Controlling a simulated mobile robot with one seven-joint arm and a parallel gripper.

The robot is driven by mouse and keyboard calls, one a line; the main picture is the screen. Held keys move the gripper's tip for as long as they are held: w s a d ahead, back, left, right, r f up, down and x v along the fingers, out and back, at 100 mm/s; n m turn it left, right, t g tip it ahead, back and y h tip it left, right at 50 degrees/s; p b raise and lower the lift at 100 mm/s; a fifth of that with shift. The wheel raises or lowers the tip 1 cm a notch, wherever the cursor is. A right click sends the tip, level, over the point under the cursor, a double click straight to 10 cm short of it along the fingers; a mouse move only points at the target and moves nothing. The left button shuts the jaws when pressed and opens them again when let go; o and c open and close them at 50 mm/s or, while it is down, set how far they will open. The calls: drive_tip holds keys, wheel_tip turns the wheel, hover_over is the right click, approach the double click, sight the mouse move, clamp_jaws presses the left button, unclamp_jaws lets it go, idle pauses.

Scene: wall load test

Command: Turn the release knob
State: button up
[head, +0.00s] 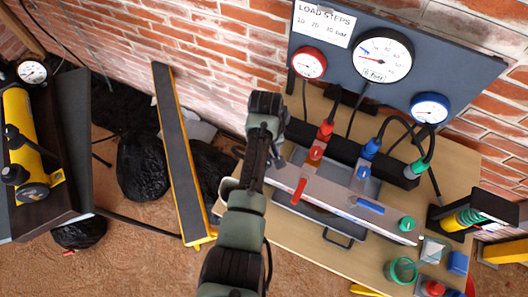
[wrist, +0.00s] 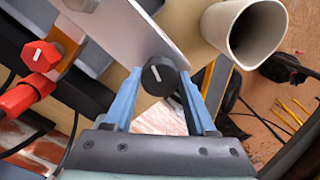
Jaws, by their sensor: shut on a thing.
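A round black knob (wrist: 158,76) with a white pointer line sits on the end of a pale metal plate (wrist: 122,28) in the wrist view. My gripper (wrist: 161,84) has its two blue fingers on either side of this knob and is shut on it. The white line runs slantwise across the knob's face. In the head view my arm covers the left end of the metal manifold (head: 330,204), and the black knob and fingertips are hidden there. No label naming the knob is readable.
The manifold carries a red lever (head: 299,191), a blue lever (head: 370,206) and a green knob (head: 407,223). Gauges on a dark panel (head: 335,62) stand behind, with hoses below. A white cup (wrist: 245,30) stands close to my gripper. A green ring-shaped cup (head: 401,270) is at front right.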

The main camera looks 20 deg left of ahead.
drive_tip(key=shift+w+r+n+p, duration=0.1)
drive_tip(key=shift+n+p, duration=0.45)
drive_tip(key=shift+n, duration=1.65)
drive_tip(key=shift+a, duration=0.1)
drive_tip(key=o, duration=1.4)
drive_tip(key=shift+c, duration=0.2)
wheel_tip(320, 180, up, 13)
drive_tip(key=shift+b, duration=0.3)
